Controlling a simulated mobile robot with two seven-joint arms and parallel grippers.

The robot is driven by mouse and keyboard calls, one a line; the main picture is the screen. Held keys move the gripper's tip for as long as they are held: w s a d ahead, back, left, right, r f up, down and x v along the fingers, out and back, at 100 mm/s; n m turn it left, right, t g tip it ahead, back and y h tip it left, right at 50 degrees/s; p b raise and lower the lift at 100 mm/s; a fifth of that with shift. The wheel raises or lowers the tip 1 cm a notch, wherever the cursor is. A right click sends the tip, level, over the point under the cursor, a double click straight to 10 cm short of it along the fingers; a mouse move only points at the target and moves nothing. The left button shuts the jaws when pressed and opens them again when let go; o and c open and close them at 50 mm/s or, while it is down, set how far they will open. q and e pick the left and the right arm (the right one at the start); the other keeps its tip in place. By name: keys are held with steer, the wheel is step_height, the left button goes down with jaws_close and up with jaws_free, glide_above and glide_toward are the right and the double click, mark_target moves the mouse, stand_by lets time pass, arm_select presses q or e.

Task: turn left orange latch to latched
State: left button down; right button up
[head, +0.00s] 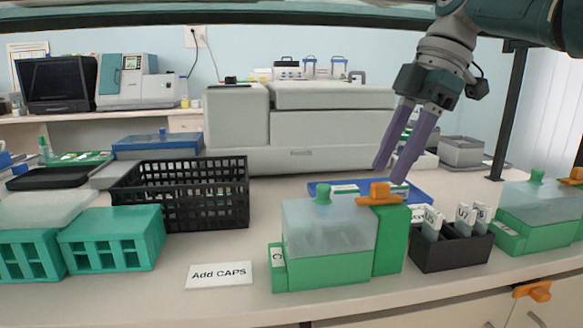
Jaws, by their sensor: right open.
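The left orange latch (379,194) sits on top of the green end block of a green staining box (330,268) with a clear lid (328,228) and green knob. Its handle points to the left, toward the lid edge; I cannot tell from this view whether it is latched. My right gripper (388,175) comes down from the upper right with its purple fingers apart and empty. The fingertips appear just above the latch in the picture; whether they touch it I cannot tell. My left gripper is out of view.
A black slide holder (450,250) stands right of the box. A second green box (540,215) with an orange latch (572,177) is at the far right. A black basket (185,205), teal racks (110,240) and an "Add CAPS" card (219,274) lie left. A blue tray (420,190) is behind.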

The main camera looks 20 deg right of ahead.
mark_target(399, 195)
steer(key=p+v, duration=0.6)
steer(key=v, duration=0.1)
steer(key=shift+r, duration=0.15)
steer(key=shift+s, duration=0.15)
